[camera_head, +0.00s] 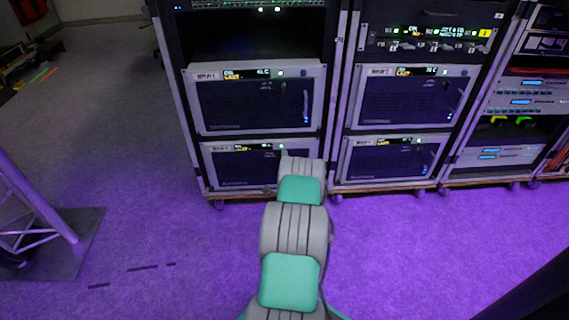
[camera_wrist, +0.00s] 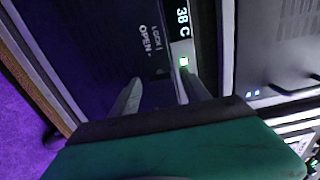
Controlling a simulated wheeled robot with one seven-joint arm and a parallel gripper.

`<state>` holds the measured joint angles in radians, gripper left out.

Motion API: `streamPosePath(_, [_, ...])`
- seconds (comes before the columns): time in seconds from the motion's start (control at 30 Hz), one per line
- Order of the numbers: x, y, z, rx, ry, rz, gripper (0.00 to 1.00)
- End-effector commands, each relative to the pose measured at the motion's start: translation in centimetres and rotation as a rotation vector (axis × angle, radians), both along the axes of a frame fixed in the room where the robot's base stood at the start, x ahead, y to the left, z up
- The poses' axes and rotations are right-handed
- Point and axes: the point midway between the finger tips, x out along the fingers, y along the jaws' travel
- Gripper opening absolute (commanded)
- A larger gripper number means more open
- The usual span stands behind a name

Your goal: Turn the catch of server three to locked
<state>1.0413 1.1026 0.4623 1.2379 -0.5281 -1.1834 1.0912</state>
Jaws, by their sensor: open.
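In the wrist view my gripper (camera_wrist: 161,79) is open, its two fingers apart in front of a dark server panel. LOCK and OPEN are printed on this panel (camera_wrist: 105,45), with a 38 C display (camera_wrist: 183,22) and a green light beside them. The catch cannot be made out clearly; the area between the fingertips is dark. In the head view my arm reaches the lower left server (camera_head: 232,169), and the arm hides my gripper and that server's right side. The server name labels are too small to read for sure.
Above it is the upper left server (camera_head: 250,100) with a vertical handle (camera_head: 305,105). The right rack holds an upper server (camera_head: 405,97) and a lower server (camera_head: 380,160). A truss stand (camera_head: 40,210) is at the left. The purple floor in front of the racks is mostly clear.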

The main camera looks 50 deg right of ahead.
Motion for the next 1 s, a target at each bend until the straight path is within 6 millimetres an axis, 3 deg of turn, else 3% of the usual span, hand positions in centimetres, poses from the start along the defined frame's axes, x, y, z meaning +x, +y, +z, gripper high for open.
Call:
streamPosePath(0.23, [-0.5,0.4,0.0,0.001,0.001,0.0,0.55])
streamPosePath(0.67, [-4.9,5.5,0.0,0.001,0.0,-0.001,0.55])
streamPosePath(1.0, [-5.2,5.9,0.0,0.0,0.0,0.0,0.55])
